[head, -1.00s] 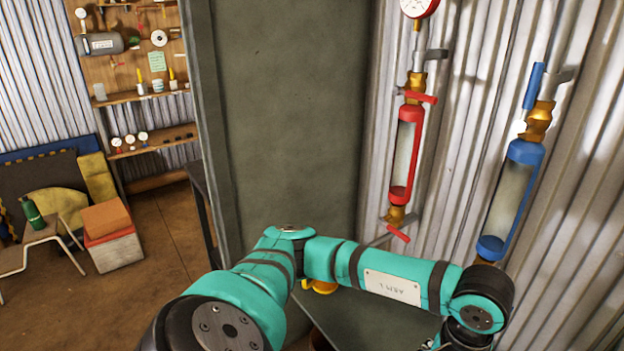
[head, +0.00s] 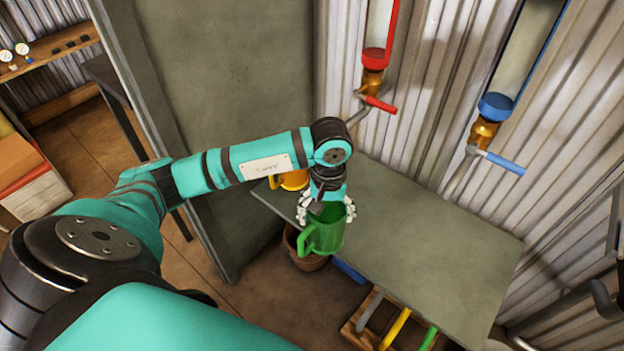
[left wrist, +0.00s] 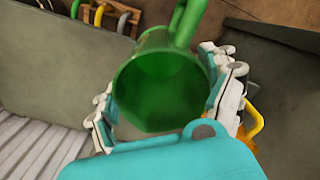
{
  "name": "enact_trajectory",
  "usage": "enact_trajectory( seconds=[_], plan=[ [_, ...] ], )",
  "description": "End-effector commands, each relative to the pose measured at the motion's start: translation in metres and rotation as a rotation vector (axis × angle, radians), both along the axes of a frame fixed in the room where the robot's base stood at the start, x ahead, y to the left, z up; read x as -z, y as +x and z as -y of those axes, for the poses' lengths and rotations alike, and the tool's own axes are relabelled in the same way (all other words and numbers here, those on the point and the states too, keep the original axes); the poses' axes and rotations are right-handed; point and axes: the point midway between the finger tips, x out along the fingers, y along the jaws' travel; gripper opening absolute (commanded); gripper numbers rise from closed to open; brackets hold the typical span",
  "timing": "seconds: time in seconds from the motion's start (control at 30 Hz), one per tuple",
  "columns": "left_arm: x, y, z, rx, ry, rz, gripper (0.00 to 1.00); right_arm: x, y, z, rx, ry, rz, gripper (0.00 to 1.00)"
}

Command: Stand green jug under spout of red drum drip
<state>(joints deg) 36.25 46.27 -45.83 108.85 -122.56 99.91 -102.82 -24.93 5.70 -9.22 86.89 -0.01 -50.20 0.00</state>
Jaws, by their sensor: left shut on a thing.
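The green jug (head: 322,238) is held at the left front edge of the grey bench, its handle toward the front left. My left gripper (head: 327,210) is shut on it from above, with fingers on both sides of its rim. In the left wrist view the open mouth of the jug (left wrist: 160,90) shows between the fingers (left wrist: 165,103). Whether its base touches the bench cannot be told. The red drum drip (head: 376,58) hangs on the corrugated wall, with a red lever (head: 380,103) and a bent grey spout (head: 356,110), right of and behind the jug. My right gripper is out of view.
A yellow jug (head: 293,180) stands behind my left wrist. The blue drum drip (head: 496,107) has its blue lever and spout further right. The bench top (head: 430,240) is clear to the right. A brown pot (head: 305,261) and a crate (head: 358,325) stand below. A grey panel (head: 230,90) rises at left.

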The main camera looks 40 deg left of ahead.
Motion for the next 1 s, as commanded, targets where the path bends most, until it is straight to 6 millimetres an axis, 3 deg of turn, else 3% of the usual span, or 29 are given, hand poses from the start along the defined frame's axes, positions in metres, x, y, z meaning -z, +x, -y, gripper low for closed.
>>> enact_trajectory(
  seconds=[0.2, 0.4, 0.63, 0.83, 1.0],
  plan=[
    [0.006, 0.043, -0.042, -0.006, -0.001, 0.0, 0.32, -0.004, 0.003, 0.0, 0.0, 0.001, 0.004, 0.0],
    [0.009, 0.068, -0.067, -0.001, -0.002, 0.001, 0.32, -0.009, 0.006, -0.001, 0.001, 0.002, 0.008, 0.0],
    [0.01, 0.08, -0.079, 0.0, -0.002, 0.001, 0.32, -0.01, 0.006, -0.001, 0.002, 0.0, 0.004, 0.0],
    [0.042, 0.078, -0.077, 0.002, -0.003, -0.003, 0.32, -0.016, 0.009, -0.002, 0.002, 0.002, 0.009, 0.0],
    [0.045, 0.079, -0.078, 0.003, -0.001, 0.001, 0.32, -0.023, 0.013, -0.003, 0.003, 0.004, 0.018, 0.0]
  ],
)
